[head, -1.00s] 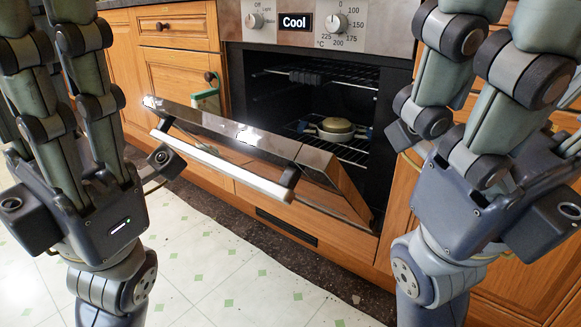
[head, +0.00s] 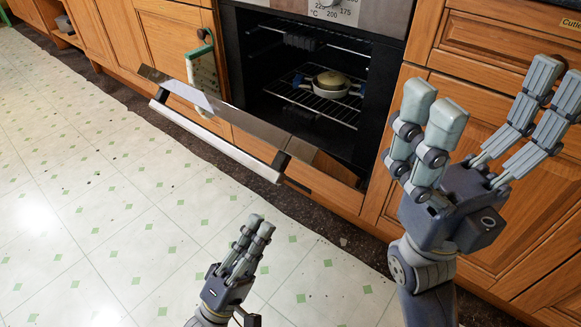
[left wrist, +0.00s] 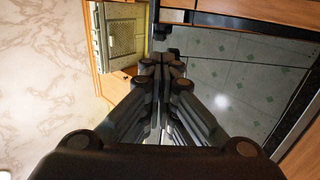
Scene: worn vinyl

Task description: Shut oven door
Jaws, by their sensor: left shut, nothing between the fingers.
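The oven (head: 350,40) is at the top middle of the head view. Its door (head: 228,112) is partly open, tilted out with its top edge and bar handle (head: 212,138) towards me. My left gripper (head: 257,222) is low in the head view, fingers together and empty, in front of and below the door, apart from it in the picture. In the left wrist view its fingers (left wrist: 162,62) are also together. My right gripper (head: 495,95) is open and empty, right of the oven in front of the cabinets. The door's inner face is mostly hidden.
A lidded pot (head: 331,84) sits on a wire rack (head: 310,104) inside the oven. A green-edged item (head: 203,68) hangs by the cabinet left of the oven. Wooden cabinets (head: 120,35) flank the oven. The tiled floor (head: 110,200) at left is clear.

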